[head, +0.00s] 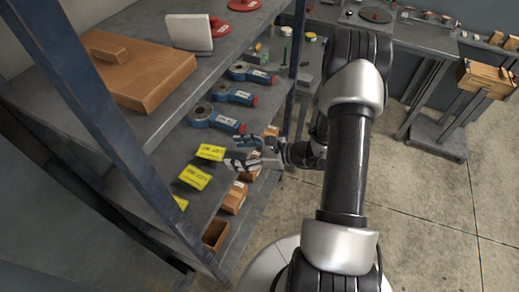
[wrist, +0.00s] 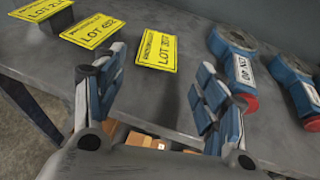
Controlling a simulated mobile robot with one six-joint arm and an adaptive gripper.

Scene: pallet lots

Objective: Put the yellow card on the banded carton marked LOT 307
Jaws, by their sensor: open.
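Three yellow cards lie in a row on the grey shelf. The one between my fingertips in the wrist view (wrist: 157,51) seems to read LOT 307; in the head view it appears to be the far card (head: 211,152). The middle card (wrist: 92,30) and the left card (wrist: 40,9) carry other LOT numbers, not fully legible. My gripper (head: 241,151) is open and empty at the shelf edge, its fingers (wrist: 160,64) pointing toward the near card, apart from it. Brown cartons (head: 233,198) stand on a lower level; their bands and markings are too small to read.
Several blue tools with red ends (head: 214,118) lie beyond the cards, one close to the near card (wrist: 235,65). A wooden board (head: 150,75) lies on the upper shelf. A blue upright (head: 95,95) stands at the left.

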